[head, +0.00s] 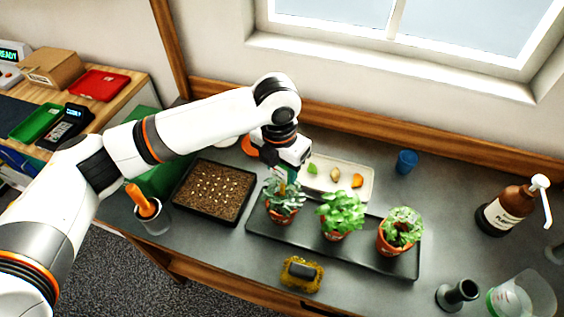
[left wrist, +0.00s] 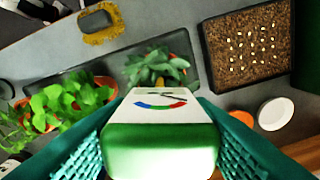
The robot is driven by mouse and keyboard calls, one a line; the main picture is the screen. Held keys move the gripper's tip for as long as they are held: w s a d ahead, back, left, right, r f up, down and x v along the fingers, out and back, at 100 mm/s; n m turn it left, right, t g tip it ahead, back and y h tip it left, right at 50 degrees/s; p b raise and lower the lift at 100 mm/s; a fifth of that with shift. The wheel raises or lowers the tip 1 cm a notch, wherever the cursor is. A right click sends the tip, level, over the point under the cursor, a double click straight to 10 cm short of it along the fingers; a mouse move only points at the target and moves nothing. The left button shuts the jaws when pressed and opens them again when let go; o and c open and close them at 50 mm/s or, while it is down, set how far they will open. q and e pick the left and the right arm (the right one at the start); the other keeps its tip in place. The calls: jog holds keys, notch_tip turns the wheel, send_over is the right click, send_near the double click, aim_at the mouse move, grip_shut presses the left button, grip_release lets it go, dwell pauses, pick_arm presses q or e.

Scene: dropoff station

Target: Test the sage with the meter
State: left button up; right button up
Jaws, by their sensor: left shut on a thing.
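The meter (left wrist: 160,112), a white and green block with a coloured dial, is held between the teal fingers of my left gripper (head: 287,174). The grey-green leafy plant, which looks like the sage (head: 284,196), stands in a terracotta pot at the left end of a dark tray (head: 372,259). My left gripper is right above and behind this plant. In the left wrist view, the sage (left wrist: 157,66) shows just beyond the meter. The meter's lower end is hidden by its body and leaves, so I cannot tell whether it is in the soil. My right gripper is out of view.
Two other potted plants, one bright green (head: 341,212) and one at the right (head: 401,226), share the tray. A seed tray (head: 213,190) is to the left, a yellow sponge-like block (head: 301,274) in front. A pale dish (head: 366,188) lies behind; a pump bottle (head: 508,212) stands right.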

pick_arm(q)
jog(key=shift+f, duration=0.2)
dwell(0.5)
jog(key=shift+f, duration=0.6)
jog(key=shift+f, duration=0.85)
dwell(0.5)
jog(key=shift+f, duration=0.35)
dwell(0.4)
